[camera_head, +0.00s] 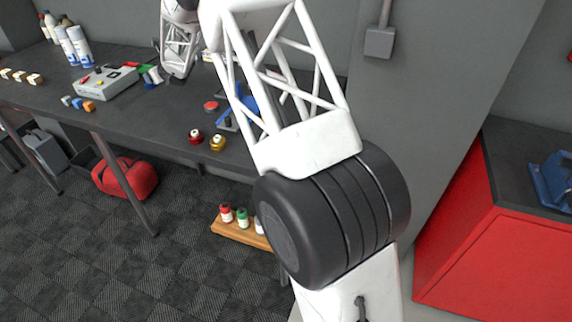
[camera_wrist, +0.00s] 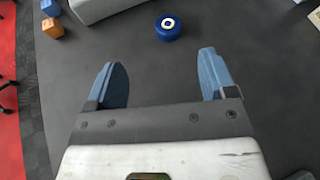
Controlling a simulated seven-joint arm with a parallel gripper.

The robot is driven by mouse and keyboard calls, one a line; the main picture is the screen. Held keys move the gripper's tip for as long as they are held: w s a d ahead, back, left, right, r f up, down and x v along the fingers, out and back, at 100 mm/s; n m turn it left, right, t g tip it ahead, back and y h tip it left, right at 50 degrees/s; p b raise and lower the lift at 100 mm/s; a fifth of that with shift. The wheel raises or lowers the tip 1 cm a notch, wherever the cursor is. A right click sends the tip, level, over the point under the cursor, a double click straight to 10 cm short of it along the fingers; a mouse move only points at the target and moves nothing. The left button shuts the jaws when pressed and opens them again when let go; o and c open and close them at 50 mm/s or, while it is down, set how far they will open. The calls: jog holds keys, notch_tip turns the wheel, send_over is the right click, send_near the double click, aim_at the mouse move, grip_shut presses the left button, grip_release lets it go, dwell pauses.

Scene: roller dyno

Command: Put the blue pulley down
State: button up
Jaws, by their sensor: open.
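The blue pulley (camera_wrist: 168,27) lies flat on the dark table top, its pale centre facing up, in the upper middle of the wrist view. My gripper (camera_wrist: 161,60) is open, with its two blue fingers spread wide and nothing between them. The pulley is beyond the fingertips, apart from both and a little right of the middle between them. In the head view I cannot clearly make out the pulley or the fingers; my arm covers part of the table.
A grey box (camera_head: 106,83) stands close to the pulley. Orange (camera_wrist: 52,28) and blue (camera_wrist: 50,7) blocks lie left of it in the wrist view. A red knob-like piece (camera_head: 195,137) and a gold one (camera_head: 218,143) sit near the table's front edge. Bare table surrounds the pulley's near side.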

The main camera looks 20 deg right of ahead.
jog(key=s+d+r+n+g+y, duration=0.15)
jog(key=s+r+n, duration=0.4)
jog(key=s, duration=0.55)
jog(key=s+d+r+n+g, duration=0.15)
jog(key=s+r+n, duration=0.4)
jog(key=s, duration=0.55)
jog(key=s+r+n+g+y, duration=0.1)
jog(key=s+r+n+g, duration=0.1)
jog(key=s+r+n, duration=0.65)
jog(key=s+d+f+n+g+h, duration=0.1)
jog(key=s+d, duration=0.4)
jog(key=s, duration=1)
jog(key=s+d+f+n+g+h, duration=0.2)
jog(key=s+d+f+n+h, duration=0.2)
jog(key=s, duration=1.1)
jog(key=s+d+f+n+g+h, duration=0.1)
jog(key=s+d+f+n+h, duration=0.2)
jog(key=s, duration=1.2)
jog(key=d+n, duration=0.2)
jog(key=d, duration=0.1)
jog(key=shift+s+d+f+g, duration=0.2)
jog(key=shift+s+f+g, duration=0.15)
jog(key=shift+f+g, duration=0.05)
jog(key=shift+o, duration=0.4)
jog(key=shift+w+r, duration=0.1)
jog(key=shift+w, duration=0.05)
